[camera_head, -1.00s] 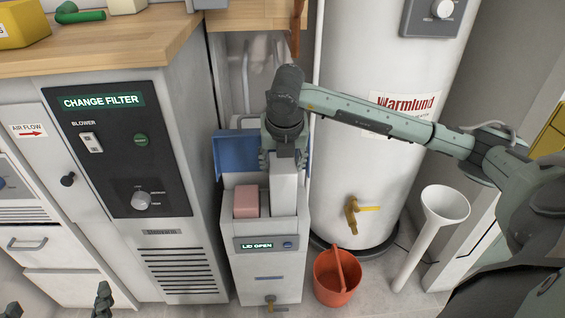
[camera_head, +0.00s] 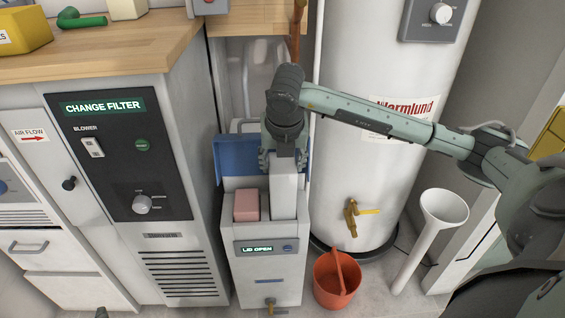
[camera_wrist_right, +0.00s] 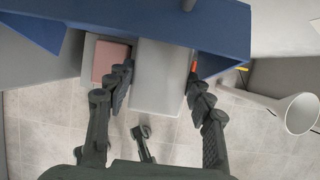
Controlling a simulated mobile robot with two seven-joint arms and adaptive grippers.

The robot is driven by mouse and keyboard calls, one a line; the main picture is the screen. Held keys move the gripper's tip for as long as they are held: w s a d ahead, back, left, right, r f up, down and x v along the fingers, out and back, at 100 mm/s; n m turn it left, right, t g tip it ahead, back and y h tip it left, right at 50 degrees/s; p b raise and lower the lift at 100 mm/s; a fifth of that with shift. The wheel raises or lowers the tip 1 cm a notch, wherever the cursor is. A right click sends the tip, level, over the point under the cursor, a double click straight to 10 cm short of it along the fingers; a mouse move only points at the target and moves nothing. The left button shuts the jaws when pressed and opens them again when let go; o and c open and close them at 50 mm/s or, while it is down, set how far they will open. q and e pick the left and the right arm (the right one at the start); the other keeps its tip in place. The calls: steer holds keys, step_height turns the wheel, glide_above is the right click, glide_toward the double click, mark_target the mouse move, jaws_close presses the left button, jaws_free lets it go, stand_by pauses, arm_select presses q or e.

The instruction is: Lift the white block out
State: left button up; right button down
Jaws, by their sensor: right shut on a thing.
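The white block (camera_head: 283,197) is tall and stands upright at the right of the open top of a white bin (camera_head: 268,279), beside a pink block (camera_head: 246,206). My right gripper (camera_head: 284,161) comes from above and is shut on its upper part. In the right wrist view, the white block (camera_wrist_right: 162,82) lies between the two fingers (camera_wrist_right: 163,92), with the pink block (camera_wrist_right: 110,62) to its left. The block's lower end is hidden in the bin. Only a small dark tip of my left gripper (camera_head: 101,313) shows at the bottom edge.
The bin's blue lid (camera_head: 238,155) stands open behind the blocks, and its display reads LID OPEN. A furnace cabinet (camera_head: 182,235) is close on the left. A water heater (camera_head: 350,150), an orange bucket (camera_head: 335,293) and a white funnel (camera_head: 444,207) are on the right.

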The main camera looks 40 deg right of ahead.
steer(key=shift+w+r, duration=0.15)
steer(key=shift+r, duration=0.6)
steer(key=shift+r+p, duration=0.25)
steer(key=shift+p, duration=0.15)
steer(key=shift+r, duration=0.35)
steer(key=shift+r+p, duration=0.25)
steer(key=shift+p, duration=0.1)
arm_select(q)
steer(key=s+a+f+g+y, duration=0.2)
steer(key=s+a+f+g, duration=0.2)
steer(key=a+f, duration=0.1)
steer(key=shift+s+a+f+n, duration=0.15)
steer(key=shift+s+a+n, duration=0.25)
steer(key=shift+a, duration=0.05)
steer(key=shift+s+f, duration=0.1)
arm_select(e)
steer(key=shift+r, duration=0.15)
